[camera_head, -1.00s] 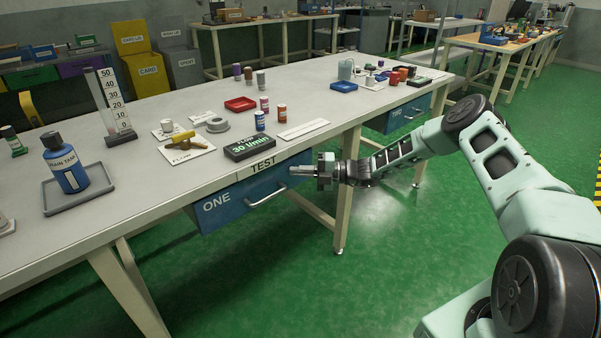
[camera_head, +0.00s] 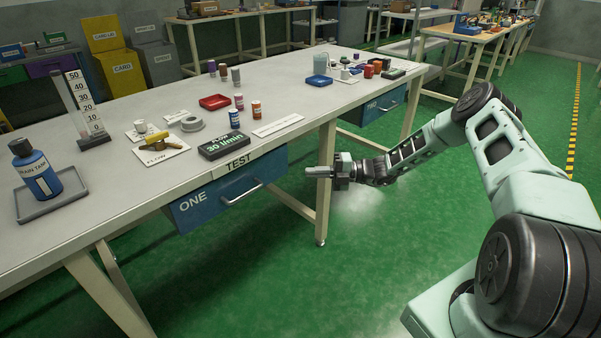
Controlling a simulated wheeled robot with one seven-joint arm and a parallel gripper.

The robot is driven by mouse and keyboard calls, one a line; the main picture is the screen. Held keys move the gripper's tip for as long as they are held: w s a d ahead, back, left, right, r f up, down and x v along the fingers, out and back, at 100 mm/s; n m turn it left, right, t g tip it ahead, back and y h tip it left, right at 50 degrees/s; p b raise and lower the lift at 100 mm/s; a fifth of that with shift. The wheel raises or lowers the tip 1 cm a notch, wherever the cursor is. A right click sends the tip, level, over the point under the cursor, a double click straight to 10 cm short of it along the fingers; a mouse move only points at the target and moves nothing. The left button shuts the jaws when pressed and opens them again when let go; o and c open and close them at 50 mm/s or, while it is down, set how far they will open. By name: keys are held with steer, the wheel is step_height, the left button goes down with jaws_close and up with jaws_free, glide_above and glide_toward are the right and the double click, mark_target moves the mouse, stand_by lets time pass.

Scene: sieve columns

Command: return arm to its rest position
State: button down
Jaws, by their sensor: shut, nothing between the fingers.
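My gripper (camera_head: 312,172) is shut and empty at the end of my arm. It points left in the head view, in the air to the right of the drawer marked ONE (camera_head: 222,192) and in front of a table leg. The arm reaches in from the right, bent at the elbow. A gap shows between the fingertips and the drawer's handle.
The grey bench (camera_head: 275,155) fills the left, with a bottle (camera_head: 38,172) on a tray, a red dish (camera_head: 214,102), a 30 l/min block (camera_head: 224,145) and several small canisters. A second drawer, TWO (camera_head: 380,106), is farther back. Green floor (camera_head: 400,240) is clear around the arm.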

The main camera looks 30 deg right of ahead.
steer(key=shift+s+d, duration=0.15)
steer(key=shift+d, duration=0.2)
steer(key=s+a+r+n+g+h, duration=0.1)
steer(key=s+a+r+n+g, duration=0.25)
steer(key=a+n, duration=0.35)
steer(key=s+a+r+n+g+h, duration=0.1)
steer(key=s+a+r+n+g, duration=0.35)
steer(key=a, duration=0.45)
steer(key=s+a+r+n+g+h, duration=0.45)
steer(key=s+a+n+h, duration=0.25)
steer(key=s+a+n, duration=0.6)
steer(key=s+d+r+n+t+h, duration=0.2)
steer(key=s+r+n+h, duration=0.15)
steer(key=s+n, duration=0.7)
steer(key=s+d+r+n+t+h, duration=0.3)
steer(key=s+n, duration=0.4)
steer(key=n, duration=0.7)
step_height(320, 180, up, 13)
steer(key=p, duration=1.2)
steer(key=shift+s+a+r+p, duration=0.2)
steer(key=shift+a+p, duration=0.1)
steer(key=shift+p, duration=0.05)
